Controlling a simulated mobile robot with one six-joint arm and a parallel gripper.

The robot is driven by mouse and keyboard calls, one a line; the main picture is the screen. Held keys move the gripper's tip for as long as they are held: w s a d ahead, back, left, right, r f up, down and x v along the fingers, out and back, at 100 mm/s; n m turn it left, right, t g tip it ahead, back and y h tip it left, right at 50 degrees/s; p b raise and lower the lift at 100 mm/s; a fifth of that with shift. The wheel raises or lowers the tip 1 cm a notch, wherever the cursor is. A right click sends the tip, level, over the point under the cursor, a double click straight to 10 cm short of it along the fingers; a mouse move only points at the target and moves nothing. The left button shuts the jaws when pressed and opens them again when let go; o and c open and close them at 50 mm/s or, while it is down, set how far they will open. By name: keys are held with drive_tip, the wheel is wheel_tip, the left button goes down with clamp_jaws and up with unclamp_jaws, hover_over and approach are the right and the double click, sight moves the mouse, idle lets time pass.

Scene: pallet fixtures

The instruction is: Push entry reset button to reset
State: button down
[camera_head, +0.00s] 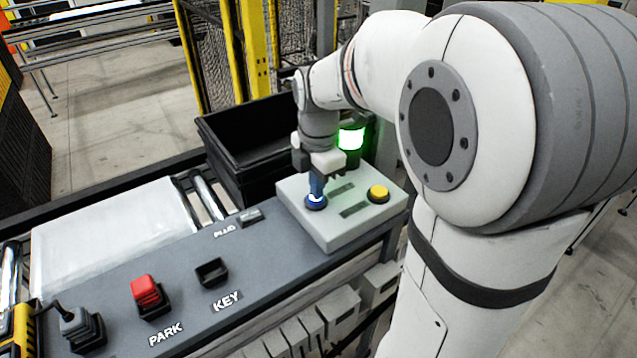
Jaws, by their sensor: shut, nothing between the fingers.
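A grey control box (336,239) sits at the right end of the grey console.
A black bin (228,150) stands behind the console, and a green lit lamp (351,138) glows behind my gripper. On the console are a red block (146,290) by PARK, an empty black holder (211,271) by KEY, and a grey plug (80,324) with a cable.

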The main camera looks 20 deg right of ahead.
drive_tip(key=shift+f, duration=0.15)
drive_tip(key=shift+f+b, duration=0.75)
drive_tip(key=shift+f, duration=0.1)
drive_tip(key=shift+s+f, duration=0.2)
drive_tip(key=shift+s, duration=0.1)
drive_tip(key=r+p, duration=0.1)
drive_tip(key=r, duration=0.1)
drive_tip(key=r+p, duration=0.3)
drive_tip(key=shift+w+r, duration=0.25)
drive_tip(key=shift+r, duration=0.05)
wheel_tip(320, 180, up, 10)
drive_tip(key=b, duration=0.1)
drive_tip(key=shift+s+d+f, duration=0.1)
